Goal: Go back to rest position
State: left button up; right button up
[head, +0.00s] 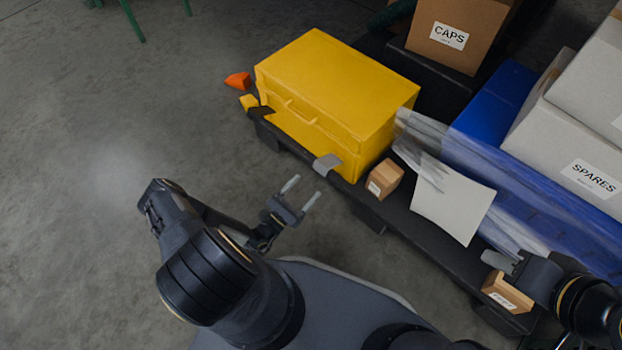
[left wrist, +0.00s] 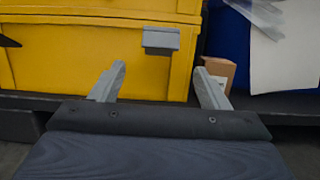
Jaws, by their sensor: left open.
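My left gripper (head: 306,193) is open and empty, in front of the pallet's near edge and apart from the yellow tote. Its two fingers also show in the left wrist view (left wrist: 158,85), pointing towards the tote. My right gripper (head: 503,261) is at the lower right, close to a small cardboard box (head: 506,292). Whether its jaws are open or touch that box cannot be told. The closed yellow tote (head: 335,85) stands on the dark pallet (head: 372,213). A grey latch (head: 327,163) sticks out at its front; it also shows in the left wrist view (left wrist: 161,40).
Another small box (head: 384,179) stands beside the tote. A blue tote (head: 490,110) under clear wrap and a white sheet (head: 452,205) are to the right, with the SPARES box (head: 575,150). The CAPS box (head: 455,30) is behind.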

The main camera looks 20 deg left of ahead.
pick_arm(q)
jog(key=shift+s+a+f, duration=0.1)
jog(key=shift+s, duration=0.3)
